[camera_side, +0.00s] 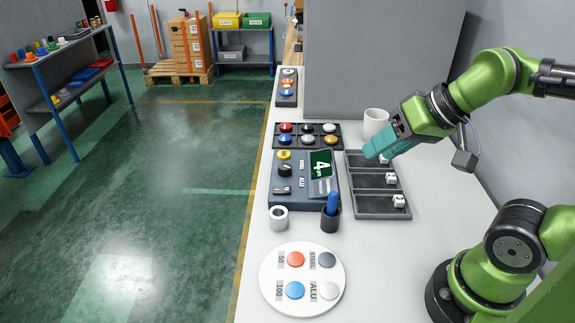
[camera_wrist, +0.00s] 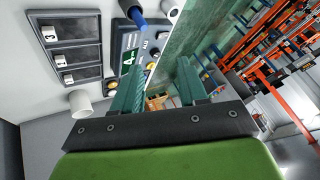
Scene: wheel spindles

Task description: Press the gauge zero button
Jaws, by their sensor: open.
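The gauge (camera_side: 303,196) is a dark blue box on the white bench, with a green display (camera_side: 322,165) reading 4, a yellow button (camera_side: 284,155), a black knob (camera_side: 284,170) and a small dark control near its front. I cannot read which control is marked zero. My gripper (camera_side: 374,153) is to the right of the gauge, above the far part of the black tray, and touches nothing visible. In the wrist view my gripper's teal fingers (camera_wrist: 161,68) stand apart with nothing between them. The gauge display (camera_wrist: 129,60) shows beyond the left finger, which partly hides the gauge.
The black tray (camera_side: 381,207) holds numbered white blocks. A white mug (camera_side: 375,121) stands behind my gripper. A button panel (camera_side: 307,143) lies behind the gauge. A white cup (camera_side: 278,217), dark cup (camera_side: 331,219) with a blue item, and round plate (camera_side: 270,300) with discs stand in front.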

